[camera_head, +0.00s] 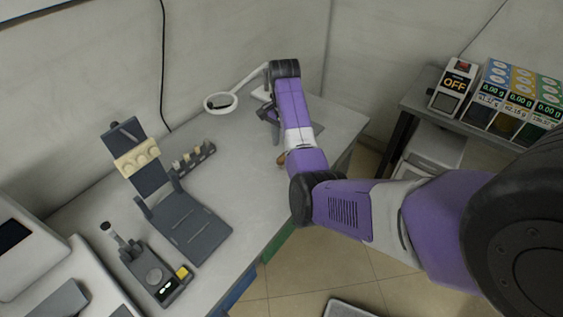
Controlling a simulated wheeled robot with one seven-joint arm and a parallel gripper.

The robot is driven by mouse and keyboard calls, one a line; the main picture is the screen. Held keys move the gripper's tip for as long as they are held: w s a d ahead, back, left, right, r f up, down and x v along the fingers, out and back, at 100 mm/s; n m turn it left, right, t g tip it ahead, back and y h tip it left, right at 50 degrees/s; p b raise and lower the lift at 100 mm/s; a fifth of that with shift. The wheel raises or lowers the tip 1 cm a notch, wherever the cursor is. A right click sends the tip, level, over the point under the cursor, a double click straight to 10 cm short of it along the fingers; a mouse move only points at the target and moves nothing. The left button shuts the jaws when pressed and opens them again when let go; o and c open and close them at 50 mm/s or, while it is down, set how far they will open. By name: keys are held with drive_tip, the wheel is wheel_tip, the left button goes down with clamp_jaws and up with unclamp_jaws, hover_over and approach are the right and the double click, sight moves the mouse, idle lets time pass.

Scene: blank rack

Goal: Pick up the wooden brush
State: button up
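A small orange-brown piece (281,159), perhaps part of the wooden brush, shows on the table at the left edge of my arm. The rest of it is hidden behind the arm, so I cannot make out its shape. My gripper (269,114) is at the far end of the arm, low over the back right of the table. It is dark, small and mostly covered by my purple forearm. I cannot see whether its fingers are apart or hold anything.
A white ring magnifier (220,103) on a bent arm stands behind my gripper. A dark rack (193,160), a dark stand (190,225) and a small device (155,275) occupy the table's left. Bare table (235,180) lies between. Coloured boxes (520,95) stand on a right-hand bench.

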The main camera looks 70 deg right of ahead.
wheel_tip(320, 180, down, 7)
drive_tip(key=shift+a+f+p, duration=0.1)
drive_tip(key=shift+f+p, duration=0.05)
drive_tip(key=shift+p, duration=0.45)
clamp_jaws()
